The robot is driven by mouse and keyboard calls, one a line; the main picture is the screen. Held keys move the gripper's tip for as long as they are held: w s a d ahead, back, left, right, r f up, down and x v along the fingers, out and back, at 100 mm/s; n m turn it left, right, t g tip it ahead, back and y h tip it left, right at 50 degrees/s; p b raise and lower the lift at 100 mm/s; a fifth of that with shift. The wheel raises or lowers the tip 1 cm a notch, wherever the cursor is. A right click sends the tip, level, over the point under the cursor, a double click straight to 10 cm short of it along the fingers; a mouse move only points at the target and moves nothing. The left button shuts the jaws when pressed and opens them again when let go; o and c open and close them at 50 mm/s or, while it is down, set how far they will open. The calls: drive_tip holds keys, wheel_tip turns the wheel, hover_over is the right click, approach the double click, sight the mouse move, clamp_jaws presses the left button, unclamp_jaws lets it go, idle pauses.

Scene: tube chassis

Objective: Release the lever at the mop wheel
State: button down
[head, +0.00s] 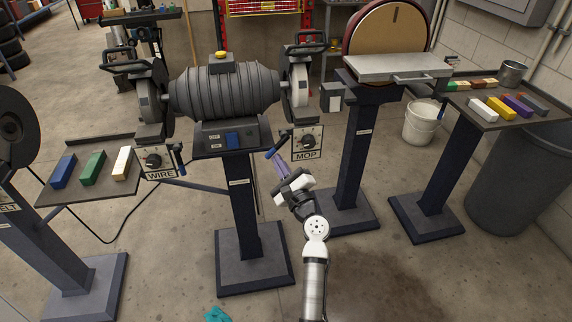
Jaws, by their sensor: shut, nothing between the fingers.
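The pedestal buffer has a pale mop wheel (300,88) at its right end, partly inside a grey guard. Below it is a plate marked MOP (306,155) with a dark round knob (309,141). A blue-handled lever (278,147) sits at the left side of this plate, slanting down to the left. My gripper (277,160) is shut and empty, just below the lever. Its fingertips overlap the lever's lower end in the picture; I cannot tell if they touch it.
The motor body (224,93) and blue switch (233,139) are left of my gripper. A matching WIRE plate (160,175) has its own blue lever (179,159), hanging down. A disc sander (398,66) and a tray of coloured bars (508,105) stand right.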

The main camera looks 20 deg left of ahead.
drive_tip(key=shift+s+a+r+m+t+h+p, duration=0.3)
drive_tip(key=shift+a+r+m+t, duration=0.3)
drive_tip(key=shift+m, duration=0.85)
drive_tip(key=shift+s+a+r+m+t+h+p, duration=0.25)
drive_tip(key=shift+s+a+r+m+t+h, duration=0.3)
drive_tip(key=shift+m, duration=0.95)
drive_tip(key=shift+s+a+r+m+t+h+p, duration=0.25)
drive_tip(key=shift+r+m+t, duration=0.4)
drive_tip(key=shift+m, duration=0.8)
drive_tip(key=shift+a, duration=0.15)
drive_tip(key=shift+f, duration=0.1)
drive_tip(key=b, duration=0.7)
approach(266, 156)
drive_tip(key=s+d+f, duration=0.1)
drive_tip(key=s+f, duration=0.1)
drive_tip(key=s, duration=0.2)
drive_tip(key=shift+d+r, duration=0.15)
